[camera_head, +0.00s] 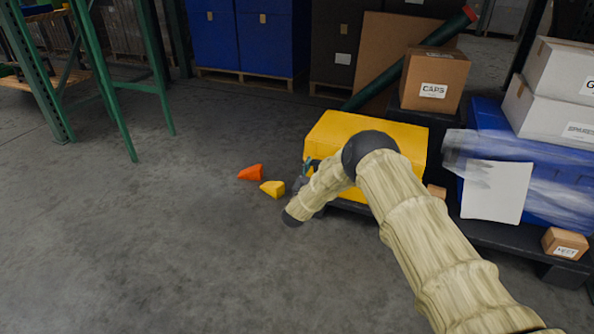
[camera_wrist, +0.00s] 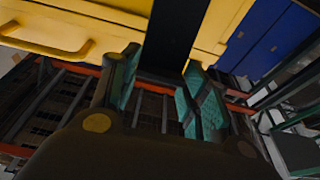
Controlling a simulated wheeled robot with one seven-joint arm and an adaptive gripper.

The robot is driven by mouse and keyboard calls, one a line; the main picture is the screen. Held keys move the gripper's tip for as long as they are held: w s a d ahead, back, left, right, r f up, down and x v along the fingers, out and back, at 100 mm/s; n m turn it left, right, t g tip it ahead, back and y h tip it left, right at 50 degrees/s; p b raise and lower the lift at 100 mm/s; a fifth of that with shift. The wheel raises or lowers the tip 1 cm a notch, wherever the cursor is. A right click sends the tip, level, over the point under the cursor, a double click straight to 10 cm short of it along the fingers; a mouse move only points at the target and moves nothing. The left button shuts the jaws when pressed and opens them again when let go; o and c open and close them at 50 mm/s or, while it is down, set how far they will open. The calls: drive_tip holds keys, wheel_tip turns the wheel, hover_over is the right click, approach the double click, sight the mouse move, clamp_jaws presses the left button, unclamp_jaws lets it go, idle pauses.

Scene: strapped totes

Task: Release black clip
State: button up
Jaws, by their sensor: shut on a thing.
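The yellow tote (camera_head: 365,133) sits on a dark low platform. My gripper (camera_head: 308,170) is at its near left side, largely hidden behind my own arm in the head view. In the wrist view my gripper (camera_wrist: 163,85) has its two teal-padded fingers on either side of a black band (camera_wrist: 175,35) that runs down the yellow wall of the tote (camera_wrist: 110,28). The fingers are shut on this black piece, which I take to be the black clip. Its outline cannot be told apart from a strap. The black clip cannot be made out in the head view.
An orange wedge (camera_head: 252,173) and a yellow wedge (camera_head: 272,188) lie on the floor left of the tote. A CAPS box (camera_head: 435,78), a dark green tube (camera_head: 405,65) and a film-wrapped blue tote (camera_head: 550,185) stand close by.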

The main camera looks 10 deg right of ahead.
drive_tip(key=shift+s+a+f+p, duration=0.2)
drive_tip(key=shift+s+f+p, duration=0.2)
drive_tip(key=shift+s+f, duration=0.2)
drive_tip(key=f, duration=0.1)
drive_tip(key=s+f, duration=0.1)
drive_tip(key=f, duration=0.1)
drive_tip(key=s+a+f+p, duration=0.1)
drive_tip(key=shift+f, duration=0.3)
drive_tip(key=shift+w+f, duration=0.1)
drive_tip(key=shift+f, duration=0.2)
drive_tip(key=shift+r, duration=0.1)
drive_tip(key=o, duration=1.5)
drive_tip(key=shift+c, duration=0.2)
